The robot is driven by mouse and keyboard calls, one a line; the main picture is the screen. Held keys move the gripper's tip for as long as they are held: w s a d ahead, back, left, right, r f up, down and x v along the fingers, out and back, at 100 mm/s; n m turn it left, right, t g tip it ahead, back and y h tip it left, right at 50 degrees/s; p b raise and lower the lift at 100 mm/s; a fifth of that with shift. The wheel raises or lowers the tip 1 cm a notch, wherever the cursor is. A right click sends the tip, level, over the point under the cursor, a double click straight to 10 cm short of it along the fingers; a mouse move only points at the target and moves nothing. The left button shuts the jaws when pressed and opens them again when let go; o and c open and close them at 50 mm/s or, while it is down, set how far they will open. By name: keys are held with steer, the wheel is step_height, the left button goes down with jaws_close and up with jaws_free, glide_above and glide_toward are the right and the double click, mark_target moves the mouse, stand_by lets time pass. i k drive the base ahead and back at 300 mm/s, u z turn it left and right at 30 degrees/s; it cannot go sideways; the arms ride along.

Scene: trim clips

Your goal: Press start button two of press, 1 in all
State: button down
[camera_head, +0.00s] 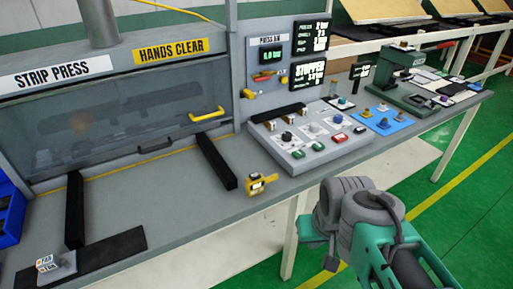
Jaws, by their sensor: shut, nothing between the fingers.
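The strip press (120,110) stands at the left with a clear guard over its front. Its sloped grey control box (300,165) sits on the bench right of the press. Two green buttons (298,154) (318,147) lie along its front edge, with a red button (338,137) right of them. Knobs stand behind these. The labels are too small to read, so I cannot tell which button is number two. A display (308,72) reads STOPPED. My gripper (316,240) is shut and empty, in front of and below the control box, apart from it. My wrist hides part of it.
A yellow tape measure (260,184) lies on the bench left of the box. Dark rails (215,160) cross the bench. A blue mat (383,119) with small parts and a green fixture (410,85) stand at the right. Green floor (460,210) is open at the lower right.

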mark_target(318, 146)
steer(key=u, duration=0.25)
steer(key=i, duration=1)
steer(key=u, duration=0.05)
